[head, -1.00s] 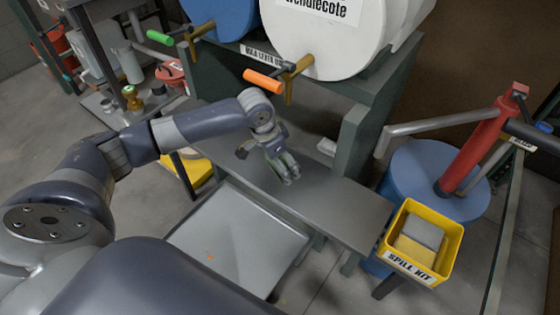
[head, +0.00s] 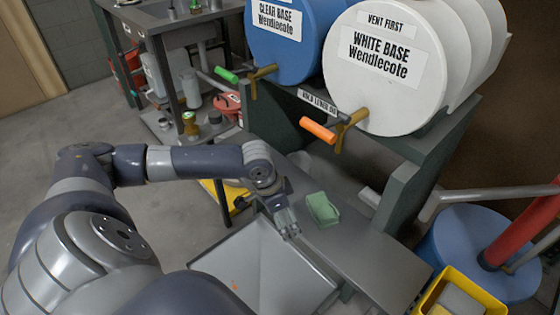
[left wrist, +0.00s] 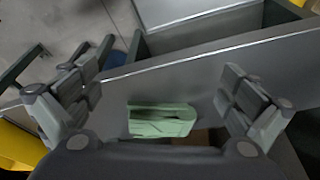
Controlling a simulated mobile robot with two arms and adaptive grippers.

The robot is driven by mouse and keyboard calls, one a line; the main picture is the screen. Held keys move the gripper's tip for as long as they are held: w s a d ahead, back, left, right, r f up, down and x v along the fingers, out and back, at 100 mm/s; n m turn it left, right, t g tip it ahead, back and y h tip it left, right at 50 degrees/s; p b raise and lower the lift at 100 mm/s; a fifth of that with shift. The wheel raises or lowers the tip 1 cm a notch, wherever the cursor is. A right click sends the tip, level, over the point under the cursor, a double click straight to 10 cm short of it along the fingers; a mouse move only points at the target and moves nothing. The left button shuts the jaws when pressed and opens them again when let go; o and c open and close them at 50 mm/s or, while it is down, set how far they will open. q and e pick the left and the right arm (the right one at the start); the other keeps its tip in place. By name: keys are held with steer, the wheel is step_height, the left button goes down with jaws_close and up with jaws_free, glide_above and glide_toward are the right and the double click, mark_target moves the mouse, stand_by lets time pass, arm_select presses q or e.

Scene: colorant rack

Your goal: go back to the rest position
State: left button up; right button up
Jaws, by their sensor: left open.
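My left gripper (head: 286,220) is at the front edge of the grey bench (head: 365,262), in front of the drums. In the left wrist view its two fingers stand wide apart with nothing between their tips, so the gripper (left wrist: 163,85) is open and empty. A pale green folded item (head: 322,209), perhaps a cloth, lies on the bench just right of the gripper. It also shows in the left wrist view (left wrist: 161,121), low in the picture and apart from the fingers. My right gripper is not in view.
A blue drum (head: 287,35) and a white drum (head: 385,70) lie on a rack with a green-handled tap (head: 227,74) and an orange-handled tap (head: 318,131). A grey tray (head: 262,270) is below the gripper. A yellow bin (head: 462,285) stands right.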

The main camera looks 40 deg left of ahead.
arm_select(q)
steer(key=shift+s+a, duration=0.25)
steer(key=shift+s, duration=0.3)
